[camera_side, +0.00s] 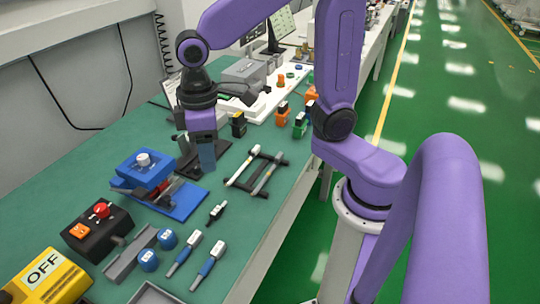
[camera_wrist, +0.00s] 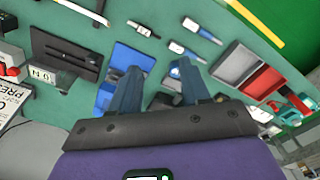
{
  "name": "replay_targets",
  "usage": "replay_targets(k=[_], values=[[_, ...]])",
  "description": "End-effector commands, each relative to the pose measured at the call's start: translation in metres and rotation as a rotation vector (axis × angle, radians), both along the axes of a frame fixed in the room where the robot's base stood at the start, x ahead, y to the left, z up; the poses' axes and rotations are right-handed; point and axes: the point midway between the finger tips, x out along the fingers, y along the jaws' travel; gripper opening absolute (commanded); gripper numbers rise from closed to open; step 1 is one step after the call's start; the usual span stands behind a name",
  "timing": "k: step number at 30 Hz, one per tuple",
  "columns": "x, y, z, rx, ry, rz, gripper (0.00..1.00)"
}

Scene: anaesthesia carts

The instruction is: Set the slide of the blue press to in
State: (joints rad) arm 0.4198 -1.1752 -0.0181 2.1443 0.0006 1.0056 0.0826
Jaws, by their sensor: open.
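The blue press (camera_side: 145,170) stands on the green bench in the side view, with a pale round knob on its top block. Its blue base plate (camera_side: 180,203) reaches out to the front right, with red and metallic parts under the block. I cannot make out the slide's position. My gripper (camera_side: 207,162) is to the right of the press, pointing down, apart from it and above the bench. In the wrist view my gripper (camera_wrist: 158,72) is open, with nothing seen held between its fingers. A blue plate (camera_wrist: 134,60) shows there beyond the left finger, partly hidden by it.
A black rack with rods (camera_side: 256,172) lies right of my gripper. A black box with a red button (camera_side: 97,226) and a yellow OFF box (camera_side: 45,279) stand at the front left. Blue-handled tools (camera_side: 208,262) and blue round caps (camera_side: 148,260) lie in front.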

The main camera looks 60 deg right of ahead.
Motion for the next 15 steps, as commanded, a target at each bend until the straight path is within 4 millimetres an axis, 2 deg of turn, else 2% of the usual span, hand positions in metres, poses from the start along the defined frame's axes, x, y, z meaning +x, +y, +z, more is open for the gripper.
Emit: replay_targets(k=[15], values=[[-0.061,-0.025,-0.006,0.006,-0.006,0.167,0.47]])
